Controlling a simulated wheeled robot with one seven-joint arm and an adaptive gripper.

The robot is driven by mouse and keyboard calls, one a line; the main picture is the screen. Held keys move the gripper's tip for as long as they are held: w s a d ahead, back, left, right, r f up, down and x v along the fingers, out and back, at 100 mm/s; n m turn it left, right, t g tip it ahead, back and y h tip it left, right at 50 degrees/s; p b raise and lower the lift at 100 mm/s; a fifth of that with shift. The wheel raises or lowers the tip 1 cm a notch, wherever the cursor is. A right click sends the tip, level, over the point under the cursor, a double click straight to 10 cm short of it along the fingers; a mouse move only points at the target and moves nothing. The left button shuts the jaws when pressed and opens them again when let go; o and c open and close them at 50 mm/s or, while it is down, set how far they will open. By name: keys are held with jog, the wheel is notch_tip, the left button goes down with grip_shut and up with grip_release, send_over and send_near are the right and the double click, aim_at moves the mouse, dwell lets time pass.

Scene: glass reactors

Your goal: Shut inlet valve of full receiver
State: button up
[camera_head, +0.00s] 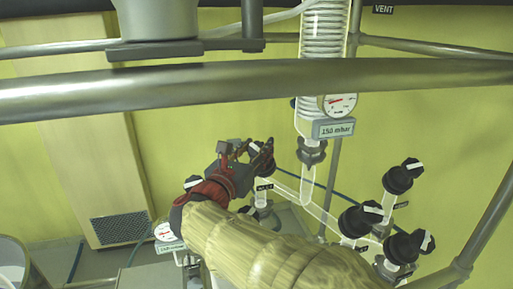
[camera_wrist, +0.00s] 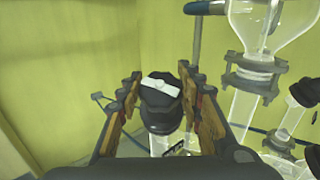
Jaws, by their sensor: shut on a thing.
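My gripper (camera_head: 260,154) is shut on a black valve knob (camera_wrist: 162,112) at the left end of a glass branch pipe. In the wrist view, the fingers of my gripper (camera_wrist: 160,88) stand on either side of the knob. The knob's white pointer bar lies nearly crosswise in that view, slightly lower at its right end. A small dark label (camera_head: 264,187) is under the knob, too small to read surely. My forearm hides much of the glassware below, and I cannot make out a receiver's fill level.
More black valves with white pointers stand to the right (camera_head: 403,175), with another pair (camera_head: 361,218) (camera_head: 409,245) lower down. A glass coil condenser (camera_head: 325,35) hangs above, beside a gauge (camera_head: 341,104) and a "150 mbar" sign (camera_head: 333,129). A thick metal rail (camera_head: 250,83) crosses in front.

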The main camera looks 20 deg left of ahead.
jog(key=shift+m+g+h+p, duration=0.3)
jog(key=shift+m+h+p, duration=0.1)
jog(key=shift+m+h, duration=1.15)
jog(key=o, duration=1.1)
jog(key=shift+o, duration=0.4)
jog(key=v, duration=1.2)
